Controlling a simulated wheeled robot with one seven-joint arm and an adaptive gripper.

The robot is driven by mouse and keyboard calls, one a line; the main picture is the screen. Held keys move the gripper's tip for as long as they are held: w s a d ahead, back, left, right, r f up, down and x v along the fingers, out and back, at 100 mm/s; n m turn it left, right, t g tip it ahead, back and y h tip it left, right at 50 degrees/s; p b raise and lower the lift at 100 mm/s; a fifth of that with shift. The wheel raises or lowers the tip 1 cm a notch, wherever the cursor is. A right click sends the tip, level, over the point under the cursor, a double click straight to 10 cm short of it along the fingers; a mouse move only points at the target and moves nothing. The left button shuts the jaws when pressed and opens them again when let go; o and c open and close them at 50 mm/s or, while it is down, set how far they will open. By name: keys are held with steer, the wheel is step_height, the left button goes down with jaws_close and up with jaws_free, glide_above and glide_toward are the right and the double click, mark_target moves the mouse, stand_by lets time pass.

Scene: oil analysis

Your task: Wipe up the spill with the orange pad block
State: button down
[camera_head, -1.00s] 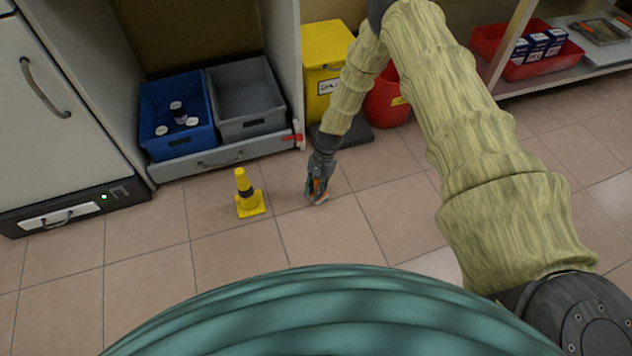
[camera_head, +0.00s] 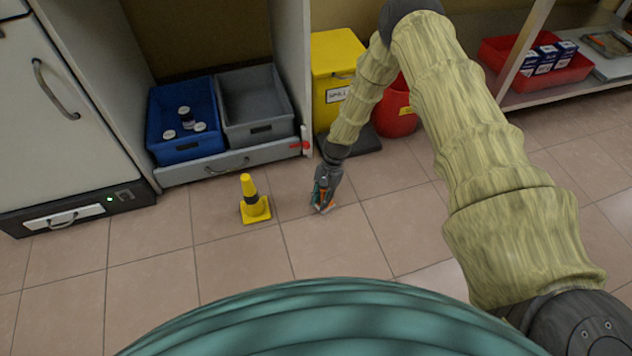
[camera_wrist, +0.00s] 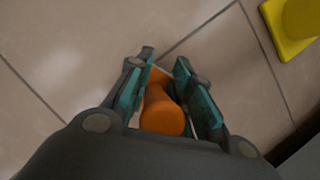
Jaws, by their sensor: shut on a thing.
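The orange pad block (camera_wrist: 163,113) is between the teal-lined fingers of my gripper (camera_wrist: 168,88) in the wrist view. My gripper is shut on its orange upper part. In the head view my gripper (camera_head: 322,199) points down at the tiled floor, to the right of the yellow cone. A bit of orange (camera_head: 327,207) shows at the fingertips, at or close to the floor. I cannot tell whether the pad touches the tiles. I make out no clear spill on the tiles; any liquid under the pad is hidden.
A yellow cone (camera_head: 254,205) stands just left of my gripper. Behind are a blue bin (camera_head: 183,150) with small containers, a grey bin (camera_head: 255,133), a yellow spill box (camera_head: 331,60) and a red bucket (camera_head: 397,124). The floor in front is free.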

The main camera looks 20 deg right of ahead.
step_height(320, 180, up, 8)
steer(key=p, duration=0.5)
steer(key=shift+p, duration=0.35)
